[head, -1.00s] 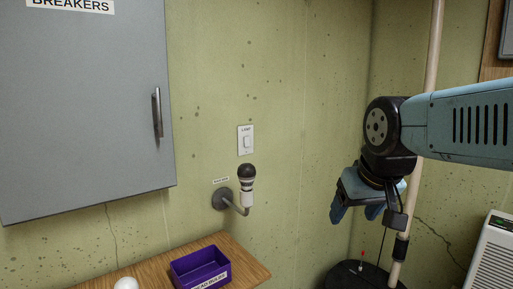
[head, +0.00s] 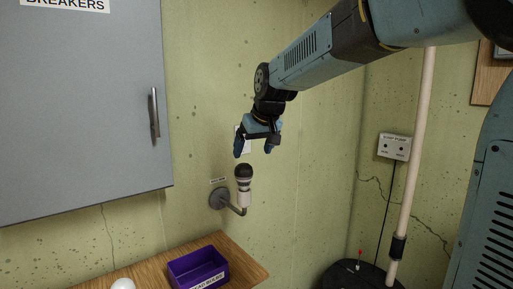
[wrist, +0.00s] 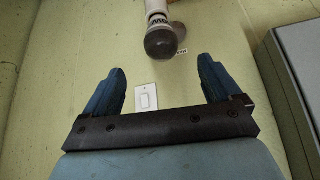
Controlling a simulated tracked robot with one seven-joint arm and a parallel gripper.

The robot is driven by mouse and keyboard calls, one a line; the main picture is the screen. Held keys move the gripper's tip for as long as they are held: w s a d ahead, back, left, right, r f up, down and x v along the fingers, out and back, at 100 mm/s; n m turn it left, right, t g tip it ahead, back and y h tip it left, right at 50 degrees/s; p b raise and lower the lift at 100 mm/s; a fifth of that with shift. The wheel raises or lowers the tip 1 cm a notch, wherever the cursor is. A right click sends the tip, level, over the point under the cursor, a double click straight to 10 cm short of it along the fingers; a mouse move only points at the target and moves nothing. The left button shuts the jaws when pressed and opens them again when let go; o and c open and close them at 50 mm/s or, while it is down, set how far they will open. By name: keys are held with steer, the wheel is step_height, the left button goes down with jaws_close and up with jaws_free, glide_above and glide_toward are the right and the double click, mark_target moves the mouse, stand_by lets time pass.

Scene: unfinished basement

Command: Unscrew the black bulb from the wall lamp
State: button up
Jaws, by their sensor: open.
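The black bulb (head: 244,171) sits upright in the white socket of the wall lamp (head: 219,198), whose grey arm curves out from a round wall plate. My gripper (head: 253,150) is open and empty, fingers pointing down, just above the bulb and apart from it. In the wrist view the dark bulb (wrist: 161,42) and its white socket show beyond the fingertips of my gripper (wrist: 162,80), roughly midway between them sideways. The lamp's wall plate (wrist: 178,28) is partly hidden there behind the bulb and socket.
A white switch (wrist: 146,97) is on the wall behind my gripper. A grey breaker cabinet (head: 80,100) hangs at left. Below, a wooden shelf (head: 240,262) holds a purple box (head: 198,268) and a white bulb (head: 122,285). A pale pipe (head: 414,150) stands at right.

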mark_target(245, 176)
steer(key=x, duration=1.3)
steer(key=shift+w+f, duration=0.15)
steer(key=shift+f, duration=0.1)
steer(key=shift+c, duration=0.3)
steer(key=c, duration=1)
steer(key=shift+n+g+y, duration=0.5)
steer(key=shift+n+y, duration=0.3)
steer(key=shift+n, duration=0.9)
steer(key=shift+d, duration=0.1)
